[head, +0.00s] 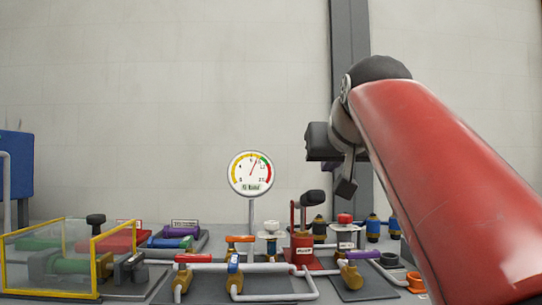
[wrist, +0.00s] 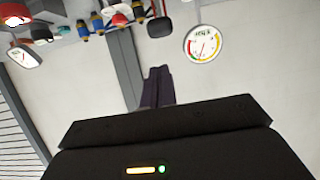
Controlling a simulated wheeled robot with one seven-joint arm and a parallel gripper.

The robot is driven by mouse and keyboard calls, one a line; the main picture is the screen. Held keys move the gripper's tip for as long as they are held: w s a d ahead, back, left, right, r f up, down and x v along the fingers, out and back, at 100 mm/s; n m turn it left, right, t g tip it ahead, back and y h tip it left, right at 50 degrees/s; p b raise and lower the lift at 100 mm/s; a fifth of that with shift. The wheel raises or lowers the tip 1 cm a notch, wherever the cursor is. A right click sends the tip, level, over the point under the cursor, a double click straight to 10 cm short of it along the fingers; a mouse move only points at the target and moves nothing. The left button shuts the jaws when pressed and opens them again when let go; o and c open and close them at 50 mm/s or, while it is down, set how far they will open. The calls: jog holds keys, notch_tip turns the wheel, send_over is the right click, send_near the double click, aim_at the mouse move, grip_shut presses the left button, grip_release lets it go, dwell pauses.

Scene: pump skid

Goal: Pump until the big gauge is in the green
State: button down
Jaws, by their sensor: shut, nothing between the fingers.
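The big round gauge (head: 251,173) stands on a post behind the bench. Its needle points up and slightly right; the dial carries yellow, green and red marks, too small to tell which band the needle meets. The gauge also shows, upside down, in the wrist view (wrist: 203,43).
Pipes and valves with orange, red, blue and purple handles crowd the bench around the pump. A red button (head: 345,218) stands right of the pump. A clear guard with yellow edges (head: 92,264) is at left. The air above the bench is free left of my arm.

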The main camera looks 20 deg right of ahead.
jog(key=shift+g, duration=0.4)
jog(key=r+p, duration=0.1)
jog(key=w+r+p, duration=0.1)
jog(key=r, duration=0.1)
jog(key=w+r+p, duration=0.1)
jog(key=shift+d+r, duration=0.25)
jog(key=shift+r, duration=0.05)
jog(key=shift+w, duration=0.1)
send_over(306, 201)
jog(key=w+d, duration=0.3)
jog(key=d, duration=0.1)
jog(key=f, duration=0.5)
jog(key=shift+s+a, duration=0.15)
jog(key=shift+s, duration=0.1)
jog(key=f, duration=0.1)
jog(key=s+f, duration=0.1)
jog(key=f, duration=0.1)
jog(key=shift+a+b, duration=0.2)
jog(key=shift+b, duration=0.1)
jog(key=shift+s+f, duration=0.2)
jog(key=shift+f, duration=0.1)
